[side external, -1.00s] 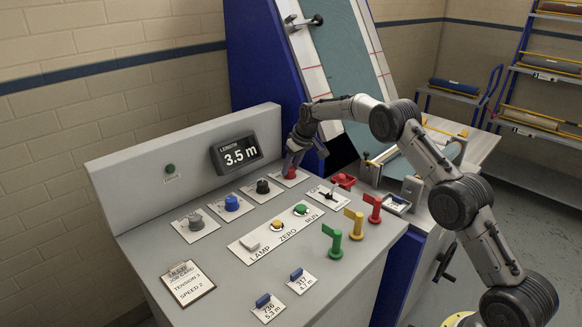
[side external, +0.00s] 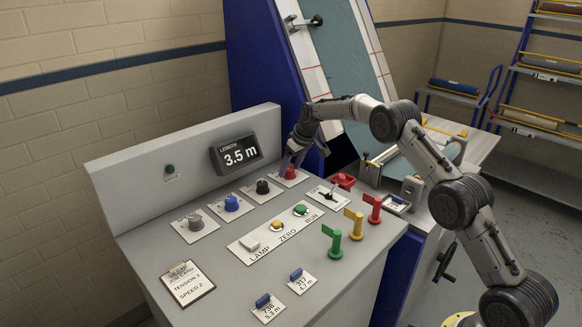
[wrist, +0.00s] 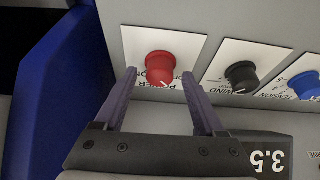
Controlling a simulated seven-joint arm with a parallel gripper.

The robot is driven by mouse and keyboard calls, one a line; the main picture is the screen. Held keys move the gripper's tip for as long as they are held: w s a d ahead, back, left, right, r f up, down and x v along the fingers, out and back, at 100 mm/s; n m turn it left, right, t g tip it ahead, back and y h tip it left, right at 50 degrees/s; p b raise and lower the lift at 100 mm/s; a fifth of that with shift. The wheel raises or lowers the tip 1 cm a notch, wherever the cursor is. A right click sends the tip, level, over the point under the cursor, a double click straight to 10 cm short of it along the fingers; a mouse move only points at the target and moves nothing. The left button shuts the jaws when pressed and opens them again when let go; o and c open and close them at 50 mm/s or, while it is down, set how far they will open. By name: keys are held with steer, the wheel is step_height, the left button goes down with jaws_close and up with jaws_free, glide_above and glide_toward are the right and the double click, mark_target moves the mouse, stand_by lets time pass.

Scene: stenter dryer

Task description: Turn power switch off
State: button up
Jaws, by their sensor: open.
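The power switch is a red round knob (wrist: 160,66) on a white label plate in the wrist view. In the side external view the red knob (side external: 290,173) sits at the back right of the console's knob row. Its white pointer mark is at the lower edge in the wrist view, near upside-down lettering that the knob partly hides. My gripper (wrist: 159,73) is open, with one purple finger on each side of the knob in that view. In the side external view my gripper (side external: 291,158) is just above the knob. I cannot tell whether the fingers touch it.
A black knob (side external: 262,187) and a blue knob (side external: 231,203) stand beside the red one. The length display (side external: 238,154) stands behind the row. Lamp, zero and run buttons (side external: 277,226) and coloured levers (side external: 355,225) are in front. A blue machine frame (wrist: 62,62) is close by.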

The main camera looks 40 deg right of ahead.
steer(key=v, duration=1.3)
steer(key=shift+r, duration=0.35)
steer(key=shift+s, duration=0.1)
